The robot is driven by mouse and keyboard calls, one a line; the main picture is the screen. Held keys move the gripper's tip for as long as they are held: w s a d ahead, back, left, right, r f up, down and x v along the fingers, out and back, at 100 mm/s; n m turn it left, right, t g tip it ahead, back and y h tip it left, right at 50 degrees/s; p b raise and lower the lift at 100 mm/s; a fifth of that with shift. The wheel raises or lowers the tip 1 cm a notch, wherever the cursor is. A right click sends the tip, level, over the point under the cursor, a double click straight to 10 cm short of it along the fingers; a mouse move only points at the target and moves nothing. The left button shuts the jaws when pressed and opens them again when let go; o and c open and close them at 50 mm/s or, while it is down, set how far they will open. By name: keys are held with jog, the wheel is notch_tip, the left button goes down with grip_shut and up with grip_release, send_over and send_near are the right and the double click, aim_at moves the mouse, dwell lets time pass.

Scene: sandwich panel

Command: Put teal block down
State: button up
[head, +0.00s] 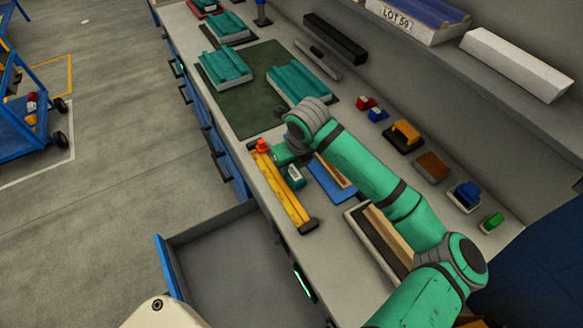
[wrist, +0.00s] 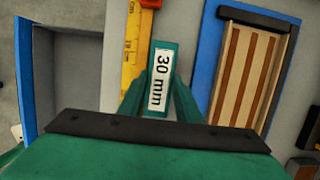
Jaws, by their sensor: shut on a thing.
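The teal block (wrist: 160,78) carries a white label reading "30 mm" and stands between my fingers in the wrist view. In the head view its labelled end (head: 295,174) shows just right of the yellow measuring bar (head: 285,192). My gripper (wrist: 158,98) is shut on the block, with one teal finger on each side. In the head view my gripper (head: 287,160) is partly hidden by my arm. The block is over the grey bench (head: 258,190), between the yellow bar and a blue tray (head: 328,184). I cannot tell whether its underside touches the bench.
An open drawer (head: 225,262) juts out at the front left; the wrist view shows it too (wrist: 68,80). Striped wooden strips (wrist: 250,72) lie in the blue tray. Several teal ribbed pieces lie farther back around a green mat (head: 240,112). Small coloured parts line the bench's right side.

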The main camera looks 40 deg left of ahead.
jog(key=shift+f, duration=0.6)
jog(key=shift+f, duration=0.3)
jog(key=shift+f, duration=0.15)
jog(key=o, duration=1.2)
jog(key=shift+s+d+f, duration=0.1)
jog(key=shift+f, duration=0.05)
jog(key=shift+s, duration=0.15)
jog(key=w+v, duration=0.1)
jog(key=v, duration=1.2)
jog(key=shift+s+a, duration=0.25)
jog(key=shift+a, duration=0.05)
